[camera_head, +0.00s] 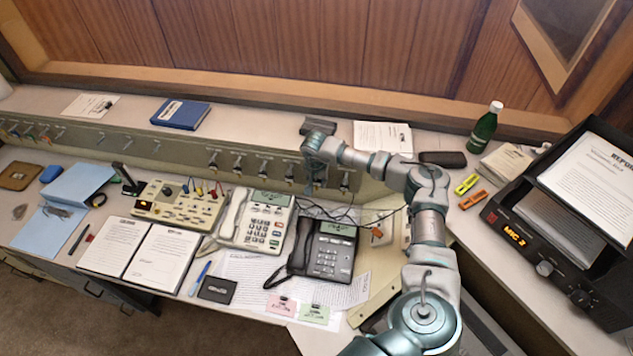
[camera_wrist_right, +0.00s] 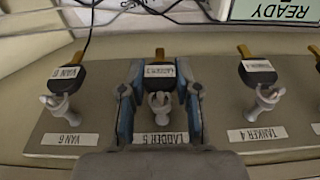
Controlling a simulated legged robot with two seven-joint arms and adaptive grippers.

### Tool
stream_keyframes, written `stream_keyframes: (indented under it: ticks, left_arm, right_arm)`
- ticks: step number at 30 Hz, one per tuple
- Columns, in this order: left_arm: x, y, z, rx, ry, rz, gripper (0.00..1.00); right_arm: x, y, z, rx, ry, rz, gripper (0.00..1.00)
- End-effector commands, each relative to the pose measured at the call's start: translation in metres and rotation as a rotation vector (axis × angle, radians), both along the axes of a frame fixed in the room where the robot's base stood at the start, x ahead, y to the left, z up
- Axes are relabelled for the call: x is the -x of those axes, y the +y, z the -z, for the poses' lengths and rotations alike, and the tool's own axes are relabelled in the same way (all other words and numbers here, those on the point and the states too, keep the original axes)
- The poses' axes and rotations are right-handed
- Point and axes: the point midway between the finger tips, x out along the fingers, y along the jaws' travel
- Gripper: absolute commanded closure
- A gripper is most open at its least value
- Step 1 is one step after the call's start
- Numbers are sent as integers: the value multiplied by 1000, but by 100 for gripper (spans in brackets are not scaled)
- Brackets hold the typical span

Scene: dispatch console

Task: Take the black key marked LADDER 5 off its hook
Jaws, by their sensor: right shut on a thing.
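In the right wrist view, which shows the labels upside down, the black key (camera_wrist_right: 158,72) sits at its hook (camera_wrist_right: 159,100), above the plate label LADDER 5 (camera_wrist_right: 167,138). It has a small white tag and a brass-coloured end. My right gripper (camera_wrist_right: 160,76) is shut on this key, with one blue-grey finger on each side. The key still appears to be at the hook. In the head view my right gripper (camera_head: 319,180) reaches down to the key row on the console's upright panel and hides the key. My left gripper is not in view.
Neighbouring black keys hang at VAN 6 (camera_wrist_right: 68,76) and TANKER 4 (camera_wrist_right: 257,73), close on both sides. Below the panel are a black phone (camera_head: 325,250) and a white phone (camera_head: 262,220). A green bottle (camera_head: 484,127) stands on the ledge at right.

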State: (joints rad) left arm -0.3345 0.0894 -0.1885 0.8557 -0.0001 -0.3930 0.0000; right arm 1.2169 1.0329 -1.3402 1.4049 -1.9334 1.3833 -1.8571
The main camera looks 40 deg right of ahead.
Motion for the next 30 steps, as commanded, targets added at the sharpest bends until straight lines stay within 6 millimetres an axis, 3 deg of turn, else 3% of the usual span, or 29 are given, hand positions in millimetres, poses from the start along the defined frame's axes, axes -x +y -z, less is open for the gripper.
stream_keyframes:
  ticks: [2,7,17,30]
  left_arm:
    - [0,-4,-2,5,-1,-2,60]
    - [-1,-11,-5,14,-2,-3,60]
    - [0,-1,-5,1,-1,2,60]
    - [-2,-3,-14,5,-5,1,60]
  right_arm:
    - [1,-1,0,4,4,2,100]
    - [2,1,-4,8,5,3,100]
    - [2,-1,-3,4,4,2,100]
    - [10,9,-4,5,5,2,100]
